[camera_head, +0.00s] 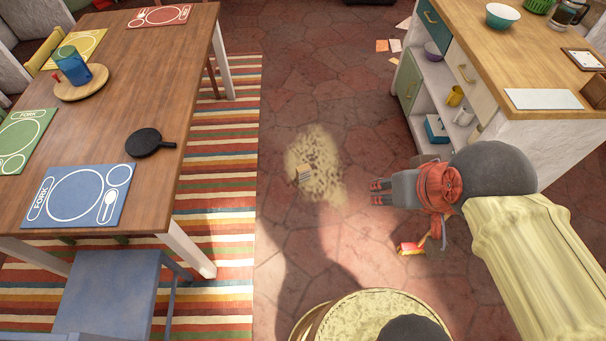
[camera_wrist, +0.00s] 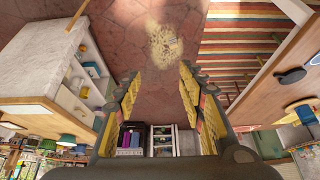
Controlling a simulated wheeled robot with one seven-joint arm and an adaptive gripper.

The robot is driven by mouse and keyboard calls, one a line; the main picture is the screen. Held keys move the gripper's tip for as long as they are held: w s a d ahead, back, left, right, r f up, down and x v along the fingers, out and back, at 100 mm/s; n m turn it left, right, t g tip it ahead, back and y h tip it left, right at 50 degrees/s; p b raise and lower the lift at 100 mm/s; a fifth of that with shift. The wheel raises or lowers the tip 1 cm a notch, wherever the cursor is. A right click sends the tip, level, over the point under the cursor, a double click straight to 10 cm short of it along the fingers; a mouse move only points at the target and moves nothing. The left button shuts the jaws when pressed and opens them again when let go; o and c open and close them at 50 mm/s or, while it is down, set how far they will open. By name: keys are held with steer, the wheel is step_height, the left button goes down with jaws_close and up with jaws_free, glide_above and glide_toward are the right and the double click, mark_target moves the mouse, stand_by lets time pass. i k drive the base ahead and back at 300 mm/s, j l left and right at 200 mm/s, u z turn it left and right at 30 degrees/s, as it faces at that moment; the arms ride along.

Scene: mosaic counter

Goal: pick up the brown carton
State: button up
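A brown, box-like thing (camera_head: 594,92) stands on the wooden counter (camera_head: 520,62) at the right edge of the head view, partly cut off. It may be the brown carton, but I cannot tell for sure. I cannot make out a carton in the wrist view. My gripper (camera_head: 377,192) is over the floor, left of and below the counter's end in the head view, well apart from the brown thing. In the wrist view my gripper (camera_wrist: 160,74) has its two fingers spread apart, with nothing between them.
A white board (camera_head: 543,99), a teal bowl (camera_head: 502,16) and a glass jug lie or stand on the counter. Shelves below hold a yellow cup (camera_head: 455,96). A dining table (camera_head: 175,60) is at left. A pale spill (camera_head: 318,160) marks the otherwise mostly clear floor between.

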mark_target(303, 172)
steer(key=i+j+u, duration=0.15)
steer(key=i+u, duration=0.2)
steer(key=i, duration=0.15)
steer(key=i+u, duration=0.35)
steer(key=i, duration=0.2)
steer(key=i+l+u, duration=0.2)
steer(key=i+u, duration=0.15)
steer(key=i, duration=0.15)
